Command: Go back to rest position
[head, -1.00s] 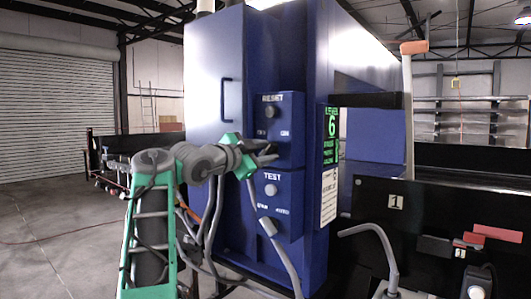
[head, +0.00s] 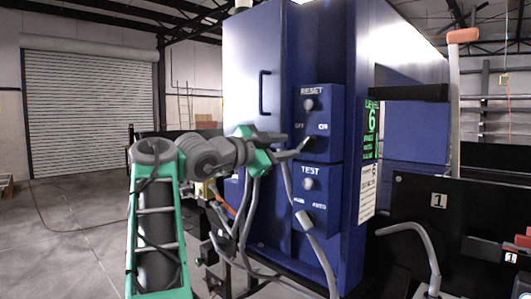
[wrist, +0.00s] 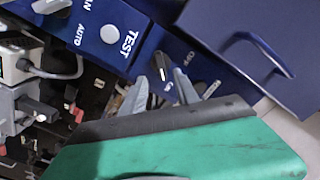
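My gripper (head: 296,142) is at the lower part of the RESET box on a blue cabinet, by the OFF/ON rotary switch (head: 309,144). In the wrist view my gripper (wrist: 163,82) has its two grey fingers spread, one on each side of the black switch knob (wrist: 159,60) with a white line. The fingers look apart from the knob, though contact is hard to judge. The arm reaches out from my green column, elbow bent. The round RESET button (head: 308,104) is above the gripper. The TEST button (head: 308,184) is below.
The blue cabinet (head: 250,70) has a door handle (head: 264,93) left of the RESET box. Grey cables (head: 314,235) hang before it. A black conveyor side panel (head: 470,220) with a curved grey pipe (head: 415,232) stands at right.

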